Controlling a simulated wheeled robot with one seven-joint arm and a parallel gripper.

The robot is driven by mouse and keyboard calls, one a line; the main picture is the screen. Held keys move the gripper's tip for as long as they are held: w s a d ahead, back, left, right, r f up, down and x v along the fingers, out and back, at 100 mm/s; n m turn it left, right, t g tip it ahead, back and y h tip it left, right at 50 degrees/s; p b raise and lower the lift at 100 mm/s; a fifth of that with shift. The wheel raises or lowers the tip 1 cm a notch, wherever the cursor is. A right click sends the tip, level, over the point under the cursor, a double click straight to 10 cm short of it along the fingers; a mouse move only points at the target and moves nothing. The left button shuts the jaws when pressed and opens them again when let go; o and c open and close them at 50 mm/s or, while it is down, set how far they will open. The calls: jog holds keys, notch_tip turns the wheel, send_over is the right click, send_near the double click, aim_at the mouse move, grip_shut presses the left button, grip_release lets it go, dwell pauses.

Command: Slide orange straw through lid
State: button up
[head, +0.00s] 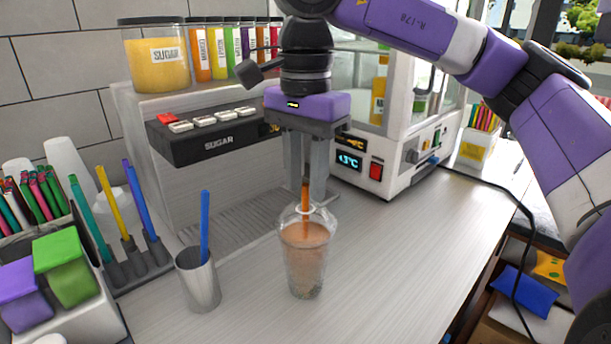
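A clear plastic cup (305,272) of brown-orange drink stands upright on the counter, with a clear domed lid (289,217) on top. My gripper (305,188) points straight down above the lid, its fingers closed around the upper part of the orange straw (305,197). The straw is upright and lines up with the ring-shaped opening in the lid. Its lower part shows inside the clear dome, down to about the drink surface. The straw's top is hidden between the fingers, and its lower end cannot be made out in the drink.
A metal cup (198,282) with a blue straw (204,225) stands to the left. The counter's right side is clear.

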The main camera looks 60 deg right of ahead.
jog(key=shift+r, duration=0.1)
notch_tip(320, 180, up, 8)
jog(key=shift+f, duration=0.15)
dwell(0.5)
dwell(0.6)
